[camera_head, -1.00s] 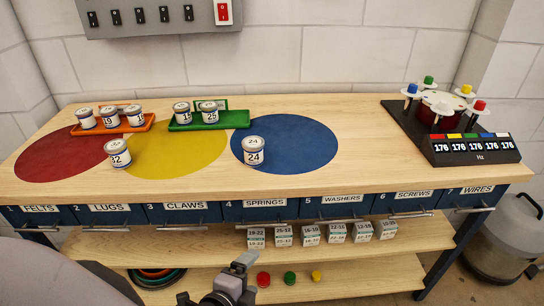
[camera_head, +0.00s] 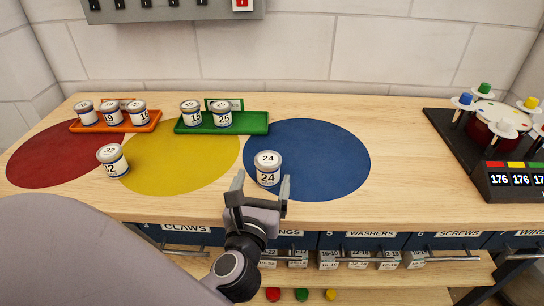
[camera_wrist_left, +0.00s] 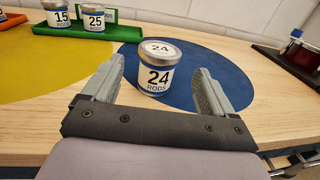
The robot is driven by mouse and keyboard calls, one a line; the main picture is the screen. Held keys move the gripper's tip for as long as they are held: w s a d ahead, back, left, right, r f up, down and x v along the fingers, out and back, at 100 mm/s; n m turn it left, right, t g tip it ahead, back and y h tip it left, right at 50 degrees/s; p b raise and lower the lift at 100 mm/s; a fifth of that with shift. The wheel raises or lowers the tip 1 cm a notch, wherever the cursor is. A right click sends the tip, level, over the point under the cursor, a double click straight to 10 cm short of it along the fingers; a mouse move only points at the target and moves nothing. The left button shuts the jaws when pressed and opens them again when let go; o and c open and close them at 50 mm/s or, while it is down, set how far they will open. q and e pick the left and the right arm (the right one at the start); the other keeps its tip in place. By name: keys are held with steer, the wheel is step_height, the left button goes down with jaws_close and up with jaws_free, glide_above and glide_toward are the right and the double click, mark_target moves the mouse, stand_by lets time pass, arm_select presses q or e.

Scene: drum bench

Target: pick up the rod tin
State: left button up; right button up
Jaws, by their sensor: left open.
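A silver-lidded tin with a white and blue label (camera_head: 268,172), marked 24, stands upright on the blue disc (camera_head: 335,165). In the left wrist view the same tin (camera_wrist_left: 156,76) reads "24 RODS". My left gripper (camera_head: 262,185) is open and empty at the front edge of the bench, just in front of this tin. In the left wrist view the tin appears between the two fingers, a little beyond their tips, with no contact visible. Its lower front is fully seen there. My right gripper is not in view.
A green tray (camera_head: 253,123) holds tins 15 and 25; an orange tray (camera_head: 92,128) holds several tins. Tin 32 (camera_head: 113,160) stands between the red and yellow discs. A dark stand with coloured knobs (camera_head: 470,160) is at right. The wood right of the blue disc is clear.

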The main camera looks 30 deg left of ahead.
mark_target(271, 153)
arm_select(q)
steer(key=shift+x, duration=1.2)
steer(key=shift+p+x, duration=0.45)
steer(key=shift+x, duration=1.95)
steer(key=shift+r, duration=0.1)
steer(key=c, duration=1.1)
